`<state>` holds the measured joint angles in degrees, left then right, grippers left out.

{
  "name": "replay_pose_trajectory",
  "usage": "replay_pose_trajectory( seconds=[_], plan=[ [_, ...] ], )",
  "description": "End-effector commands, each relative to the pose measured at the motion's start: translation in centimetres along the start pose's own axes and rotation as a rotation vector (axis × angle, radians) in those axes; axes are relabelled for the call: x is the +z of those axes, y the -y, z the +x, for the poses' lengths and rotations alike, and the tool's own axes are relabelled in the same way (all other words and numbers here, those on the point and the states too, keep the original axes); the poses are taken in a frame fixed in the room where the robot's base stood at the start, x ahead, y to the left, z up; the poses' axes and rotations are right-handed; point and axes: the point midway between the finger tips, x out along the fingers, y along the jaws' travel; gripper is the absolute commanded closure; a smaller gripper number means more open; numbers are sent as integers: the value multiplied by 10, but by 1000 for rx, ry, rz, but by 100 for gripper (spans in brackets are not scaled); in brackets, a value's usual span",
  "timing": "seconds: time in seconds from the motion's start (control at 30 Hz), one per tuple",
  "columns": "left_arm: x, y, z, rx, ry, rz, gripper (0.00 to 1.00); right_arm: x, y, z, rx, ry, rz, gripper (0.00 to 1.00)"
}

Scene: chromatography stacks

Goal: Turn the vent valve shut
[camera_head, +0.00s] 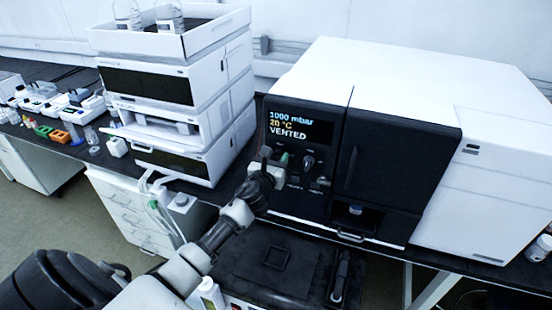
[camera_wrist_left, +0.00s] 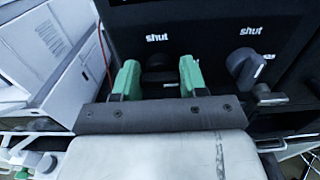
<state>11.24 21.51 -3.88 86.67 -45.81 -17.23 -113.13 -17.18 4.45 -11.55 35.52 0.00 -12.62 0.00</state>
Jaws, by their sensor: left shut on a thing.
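The dark instrument front (camera_head: 330,125) has a display reading "1000 mbar, 20 °C, VENTED". Below it are two dark knobs. In the left wrist view, the left knob (camera_wrist_left: 160,77) sits between the green fingertips of my left gripper (camera_wrist_left: 160,82), which is shut on it. The word "shut" is printed above each knob. The right knob (camera_wrist_left: 248,68) is free, with a pale mark on its grip; it also shows in the head view (camera_head: 308,161). In the head view, my left gripper (camera_head: 274,160) largely hides the left knob. I cannot read which knob is the vent valve. My right gripper is not in view.
A white stack of modules (camera_head: 180,100) with a bottle tray on top stands left of the instrument. A black unit with a square plate (camera_head: 278,258) lies below in front. A small metal lever (camera_wrist_left: 270,97) sticks out below the right knob.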

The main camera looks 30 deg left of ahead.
Motion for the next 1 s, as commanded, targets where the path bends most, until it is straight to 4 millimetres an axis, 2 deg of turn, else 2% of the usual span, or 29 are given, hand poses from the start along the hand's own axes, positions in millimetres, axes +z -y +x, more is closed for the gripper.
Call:
replay_pose_trajectory(
  seconds=[0.23,0.47,1.0],
  plan=[
    [0,0,0,0,0,-25,81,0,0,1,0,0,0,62],
    [-1,-1,0,0,0,-138,81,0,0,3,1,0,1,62],
    [-2,-2,0,0,-1,-633,81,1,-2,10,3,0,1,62]
  ],
)
